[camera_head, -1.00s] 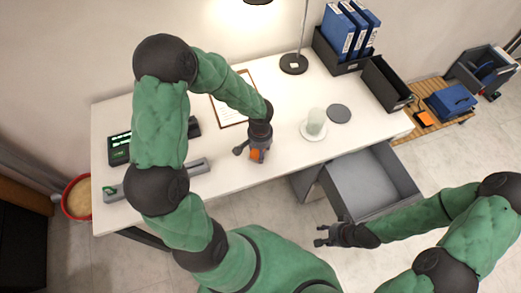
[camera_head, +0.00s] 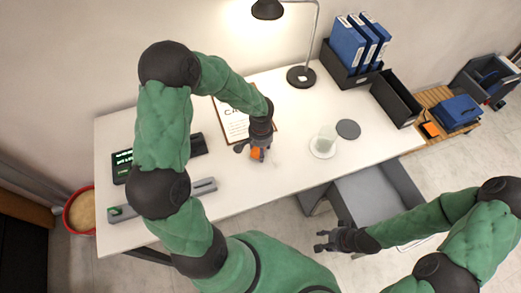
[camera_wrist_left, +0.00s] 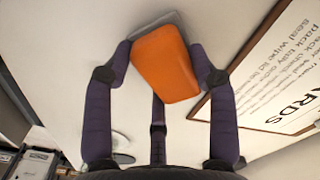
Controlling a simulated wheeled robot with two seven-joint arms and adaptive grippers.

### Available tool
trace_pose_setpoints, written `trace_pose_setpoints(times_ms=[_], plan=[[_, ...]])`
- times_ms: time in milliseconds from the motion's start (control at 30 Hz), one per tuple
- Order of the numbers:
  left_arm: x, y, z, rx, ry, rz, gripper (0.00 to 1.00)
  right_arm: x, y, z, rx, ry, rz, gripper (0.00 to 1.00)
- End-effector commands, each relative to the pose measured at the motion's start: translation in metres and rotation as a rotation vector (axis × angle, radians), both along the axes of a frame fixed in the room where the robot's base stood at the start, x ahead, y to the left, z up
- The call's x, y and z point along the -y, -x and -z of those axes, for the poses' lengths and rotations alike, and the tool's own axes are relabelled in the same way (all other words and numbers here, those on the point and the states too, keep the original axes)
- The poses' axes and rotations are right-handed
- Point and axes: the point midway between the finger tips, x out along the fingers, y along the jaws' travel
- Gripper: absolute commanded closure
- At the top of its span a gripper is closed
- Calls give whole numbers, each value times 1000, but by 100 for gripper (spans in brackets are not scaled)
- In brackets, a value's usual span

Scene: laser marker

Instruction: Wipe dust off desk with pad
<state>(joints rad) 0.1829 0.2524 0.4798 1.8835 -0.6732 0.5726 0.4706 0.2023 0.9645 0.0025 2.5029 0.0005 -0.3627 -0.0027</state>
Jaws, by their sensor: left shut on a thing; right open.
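My left gripper (camera_head: 257,146) is over the white desk (camera_head: 265,190), shut on an orange pad (camera_head: 260,155). In the left wrist view the pad (camera_wrist_left: 165,63) sits between dark fingers, with a grey edge along its far side. I cannot tell whether the pad touches the desk. Dust on the desk is too faint to make out for certain. My right gripper (camera_head: 328,241) is open and empty, in front of the desk near the drawer (camera_head: 380,197).
A framed sheet (camera_head: 232,125) lies just behind the left gripper. A glass (camera_head: 325,140), a dark coaster (camera_head: 348,129), a lamp (camera_head: 300,76) and binders (camera_head: 357,45) stand to the right. A grey bar (camera_head: 204,187) and a dark device (camera_head: 122,166) lie left.

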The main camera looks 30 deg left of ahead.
Motion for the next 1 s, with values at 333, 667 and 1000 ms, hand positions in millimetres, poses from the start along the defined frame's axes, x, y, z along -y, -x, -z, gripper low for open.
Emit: trace_pose_setpoints(times_ms=[333, 667, 1000], plan=[[0, -9, -45, 7, -1, 0, 73, 0, 0, -28, 0, 0, 0, 57], [0, -15, -72, 7, -1, 0, 73, 0, 0, -48, 0, 0, 0, 57], [0, -15, -74, 6, 0, 1, 73, 0, 0, -49, 0, 0, 0, 57]])
